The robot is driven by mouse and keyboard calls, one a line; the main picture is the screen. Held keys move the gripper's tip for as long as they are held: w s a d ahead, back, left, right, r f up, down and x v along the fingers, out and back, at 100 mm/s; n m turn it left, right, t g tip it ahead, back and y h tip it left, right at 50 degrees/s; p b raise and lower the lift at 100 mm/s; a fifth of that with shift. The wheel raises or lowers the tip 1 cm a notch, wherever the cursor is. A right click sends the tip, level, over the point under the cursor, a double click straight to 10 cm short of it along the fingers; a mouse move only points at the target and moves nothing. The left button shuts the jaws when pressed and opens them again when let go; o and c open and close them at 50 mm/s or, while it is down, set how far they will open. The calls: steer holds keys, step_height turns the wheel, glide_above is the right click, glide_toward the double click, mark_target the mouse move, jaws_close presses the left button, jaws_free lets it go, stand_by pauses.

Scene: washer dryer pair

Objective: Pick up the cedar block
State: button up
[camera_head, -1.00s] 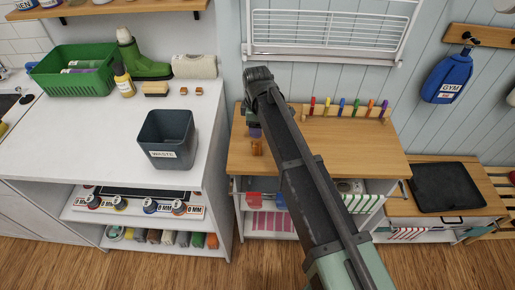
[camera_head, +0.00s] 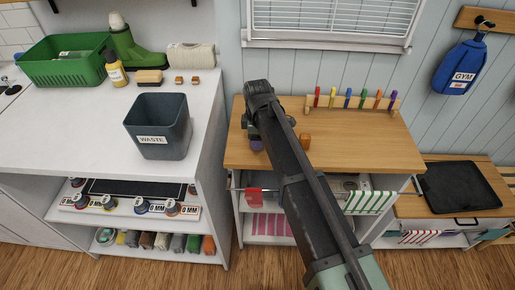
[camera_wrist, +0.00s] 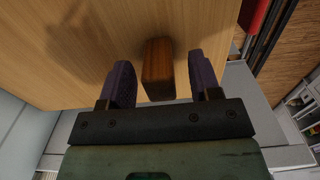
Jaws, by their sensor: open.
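A brown wooden block (camera_wrist: 158,66), which looks like the cedar block, stands on the wooden tabletop in the wrist view. My gripper (camera_wrist: 159,64) is open, with one purple finger on each side of the block and a visible gap on both sides. In the head view my gripper (camera_head: 257,142) is low over the left part of the wooden table, largely covered by my arm. An orange-brown block (camera_head: 305,141) shows just right of my arm there. I cannot tell whether it is the same block as in the wrist view.
The wooden table (camera_head: 375,150) has a rack of coloured pegs (camera_head: 350,103) at its back. A dark tray (camera_head: 460,188) lies right.

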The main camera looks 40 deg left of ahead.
steer(key=shift+f, duration=0.4)
steer(key=c, duration=1)
step_height(320, 180, up, 20)
steer(key=p, duration=2)
